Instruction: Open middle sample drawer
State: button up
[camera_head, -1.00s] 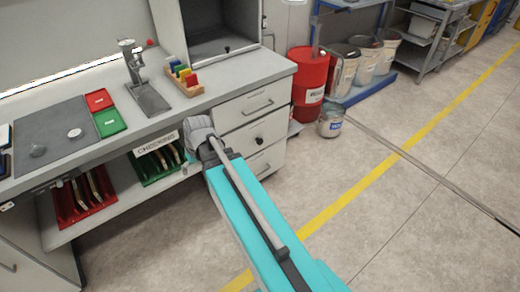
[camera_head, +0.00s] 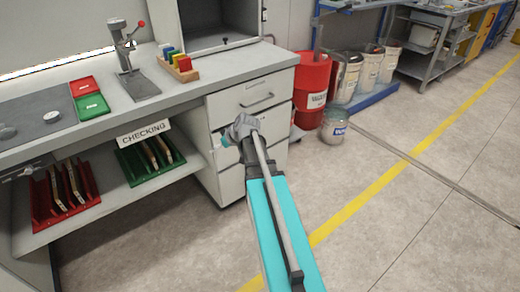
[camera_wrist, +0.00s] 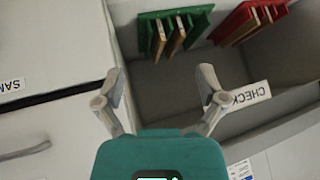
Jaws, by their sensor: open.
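The drawer unit stands under the right end of the grey counter in the head view. Its top drawer (camera_head: 240,103) has a bar handle and is shut. The middle drawer (camera_head: 277,124) is below it, mostly hidden behind my arm; its front looks flush and its knob is not visible. My gripper (camera_head: 229,141) is in front of the unit's left part, at about middle-drawer height. In the wrist view, my gripper (camera_wrist: 160,84) is open and empty between its spread fingers. A pale drawer front with a partly cut-off label (camera_wrist: 12,86) and a handle (camera_wrist: 25,150) lie left of the fingers.
A red drum (camera_head: 311,85) and a bucket (camera_head: 334,126) stand right. Floor in front is clear.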

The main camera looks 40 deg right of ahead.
jog(key=d+f+t+h+b, duration=0.1)
jog(key=d+f+b, duration=0.3)
jog(key=d, duration=0.5)
jog(key=d+f+t+h+b, duration=0.1)
jog(key=d+f+t+b, duration=0.2)
jog(key=d+b, duration=0.5)
jog(key=d+f+m+t+h+b, duration=0.1)
jog(key=d+f+b, duration=0.5)
jog(key=d, duration=0.6)
jog(key=shift+t+h+b, duration=0.3)
jog(key=shift+t+b, duration=0.1)
jog(key=shift+t, duration=0.3)
jog(key=shift+w+f, duration=0.1)
jog(key=b+x, duration=0.5)
jog(key=x, duration=0.8)
jog(key=shift+w+f, duration=0.15)
jog(key=shift+w, duration=0.1)
grip_shut()
